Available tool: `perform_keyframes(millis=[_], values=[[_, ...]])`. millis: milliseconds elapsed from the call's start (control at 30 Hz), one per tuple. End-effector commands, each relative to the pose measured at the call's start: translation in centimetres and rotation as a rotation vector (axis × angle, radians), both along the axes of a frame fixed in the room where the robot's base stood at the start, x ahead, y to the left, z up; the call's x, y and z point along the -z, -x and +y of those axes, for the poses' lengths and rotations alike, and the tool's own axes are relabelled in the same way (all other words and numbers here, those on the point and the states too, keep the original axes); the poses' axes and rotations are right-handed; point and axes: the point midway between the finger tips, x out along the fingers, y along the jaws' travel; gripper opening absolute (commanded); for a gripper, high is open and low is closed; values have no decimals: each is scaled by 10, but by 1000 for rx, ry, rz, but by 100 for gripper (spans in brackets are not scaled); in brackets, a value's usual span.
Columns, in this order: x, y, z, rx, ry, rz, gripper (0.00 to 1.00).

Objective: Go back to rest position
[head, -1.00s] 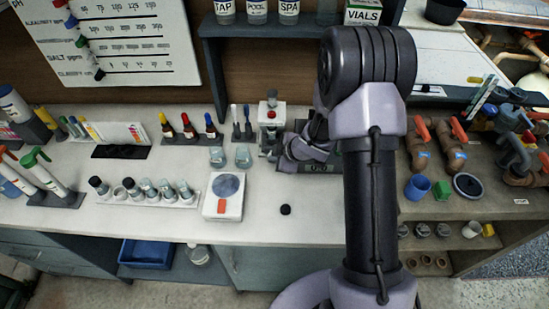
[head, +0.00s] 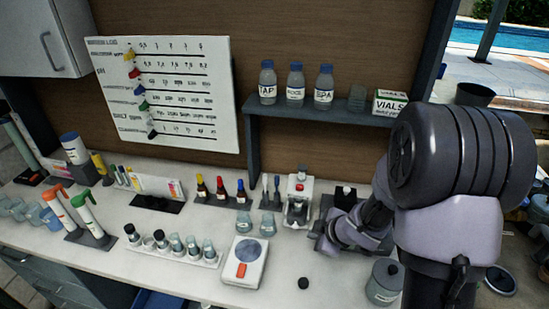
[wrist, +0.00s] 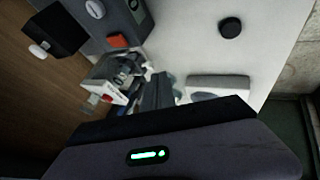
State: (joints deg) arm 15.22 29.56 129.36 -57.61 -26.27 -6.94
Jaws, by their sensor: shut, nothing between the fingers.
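My arm rises on the right of the head view and bends down toward the counter (head: 200,283). My gripper (wrist: 157,92) shows its dark fingers in the wrist view, shut and empty, above the counter. In the head view the arm's end is small and partly lost among the dark equipment behind it, so its fingertips are hard to make out there. A small black cap (head: 303,283) lies loose on the counter, apart from the gripper. It also shows in the wrist view (wrist: 230,26).
A white scale (head: 245,262), a vial rack (head: 172,250) and dropper bottles (head: 221,190) stand left of the arm. A grey-and-white device (head: 299,201) is close to its end. A lidded jar (head: 385,282) stands near the arm. A shelf (head: 330,108) hangs above.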

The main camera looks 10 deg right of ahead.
Motion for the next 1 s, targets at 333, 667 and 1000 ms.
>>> perform_keyframes(millis=[333, 667, 1000], values=[[-109, 147, -3, 1091, -391, 67, 0], [-109, 248, 81, 1283, -775, 361, 0], [-110, 247, 81, 1283, -772, 358, 0]])
